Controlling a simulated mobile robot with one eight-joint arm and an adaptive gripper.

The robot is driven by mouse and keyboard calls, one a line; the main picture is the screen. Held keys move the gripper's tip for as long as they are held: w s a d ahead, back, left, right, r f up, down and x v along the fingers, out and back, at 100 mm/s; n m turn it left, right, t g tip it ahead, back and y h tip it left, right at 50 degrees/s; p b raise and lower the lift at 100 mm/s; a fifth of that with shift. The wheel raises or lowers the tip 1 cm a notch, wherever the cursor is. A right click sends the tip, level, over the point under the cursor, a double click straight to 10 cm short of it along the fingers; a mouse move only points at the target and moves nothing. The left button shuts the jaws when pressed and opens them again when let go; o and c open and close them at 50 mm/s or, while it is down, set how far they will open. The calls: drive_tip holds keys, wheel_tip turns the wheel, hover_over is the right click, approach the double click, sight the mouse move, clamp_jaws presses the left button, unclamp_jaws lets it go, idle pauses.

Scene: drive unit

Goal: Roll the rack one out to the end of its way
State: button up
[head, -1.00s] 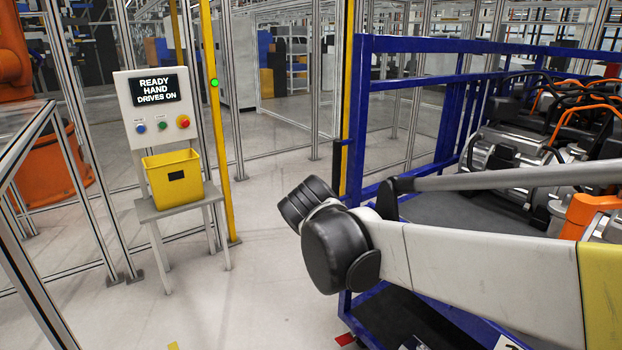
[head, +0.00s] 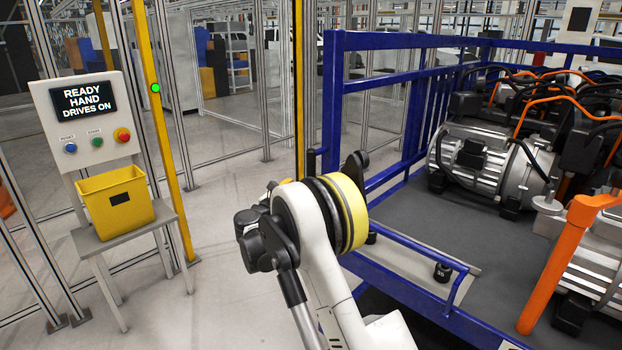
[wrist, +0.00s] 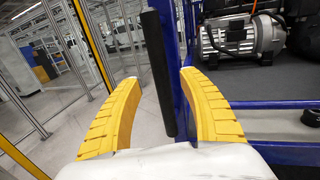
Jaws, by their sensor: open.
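A blue rack (head: 440,42) with drive units on its dark deck stands on the right in the head view; its blue post (wrist: 187,40) also shows in the wrist view. A black upright handle (head: 310,162) is on the rack's near left side. In the wrist view the black handle (wrist: 160,75) stands upright, slightly tilted, in the gap between my fingers. My gripper (wrist: 158,79) is open, with one yellow finger on each side of the handle's line. I cannot tell whether the fingers reach around it.
A yellow bin (head: 115,203) sits on a small grey table (head: 120,240) at left. Clear pale floor (head: 225,270) lies between table and rack. Silver fence posts and a yellow post (head: 160,120) stand behind.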

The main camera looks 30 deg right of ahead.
sight(311, 176)
drive_tip(key=b+x, duration=0.1)
drive_tip(key=x, duration=0.7)
drive_tip(key=shift+w+d+f, duration=0.1)
clamp_jaws()
